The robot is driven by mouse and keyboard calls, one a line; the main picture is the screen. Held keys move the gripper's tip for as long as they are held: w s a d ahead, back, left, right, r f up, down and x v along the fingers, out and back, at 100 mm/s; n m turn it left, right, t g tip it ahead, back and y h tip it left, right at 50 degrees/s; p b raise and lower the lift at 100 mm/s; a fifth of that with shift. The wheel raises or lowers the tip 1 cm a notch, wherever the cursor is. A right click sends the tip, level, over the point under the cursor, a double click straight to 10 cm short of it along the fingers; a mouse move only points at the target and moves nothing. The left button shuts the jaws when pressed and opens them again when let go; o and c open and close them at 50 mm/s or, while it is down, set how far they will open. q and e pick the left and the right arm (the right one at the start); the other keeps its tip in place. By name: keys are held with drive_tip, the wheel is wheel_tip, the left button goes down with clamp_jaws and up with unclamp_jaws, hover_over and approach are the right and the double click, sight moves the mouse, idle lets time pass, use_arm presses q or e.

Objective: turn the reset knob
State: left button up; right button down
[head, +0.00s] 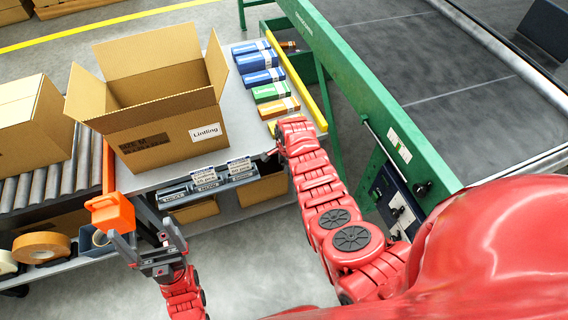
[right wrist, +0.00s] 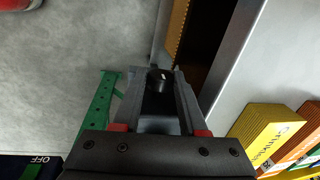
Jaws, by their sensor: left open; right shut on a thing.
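The reset knob (right wrist: 158,78) is black with a white mark and sits between the fingertips of my right gripper (right wrist: 160,90) in the right wrist view. The gripper is shut on it; the fingers hide its sides. In the head view my right gripper (head: 269,154) is at the right front corner of the grey table, largely hidden by its own arm, and I cannot make out the knob there. My left gripper (head: 148,244) is open and empty in front of the table, just right of and below an orange block (head: 112,213).
A large open carton (head: 165,140) stands on the table (head: 243,125), with several small boxes (head: 262,76) to its right. Label holders (head: 208,184) hang on the front edge. A green machine (head: 375,95) stands right; its panel carries another black knob (head: 422,188).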

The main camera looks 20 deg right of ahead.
drive_tip(key=shift+s+t+p, duration=0.25)
drive_tip(key=shift+t+p, duration=0.55)
drive_tip(key=shift+p, duration=0.65)
drive_tip(key=shift+s+t+p, duration=0.2)
drive_tip(key=shift+t+p, duration=0.6)
drive_tip(key=shift+p, duration=0.6)
drive_tip(key=shift+f+t, duration=0.1)
drive_tip(key=shift+t, duration=0.3)
drive_tip(key=shift+f+t, duration=0.15)
drive_tip(key=shift+t, duration=0.35)
drive_tip(key=shift+s+d+f+t, duration=0.1)
drive_tip(key=shift+f+t, duration=0.15)
drive_tip(key=shift+t, duration=0.25)
drive_tip(key=shift+s+f+t+y+b, duration=0.15)
drive_tip(key=shift+t+b, duration=1.6)
drive_tip(key=shift+b, duration=3.6)
drive_tip(key=shift+w+f+t+y+b, duration=0.1)
drive_tip(key=shift+t+b, duration=1.7)
drive_tip(key=shift+b, duration=3.5)
drive_tip(key=shift+s+f+t+y+b, duration=0.15)
drive_tip(key=shift+t+b, duration=1.6)
drive_tip(key=shift+b, duration=3.6)
drive_tip(key=shift+w, duration=0.1)
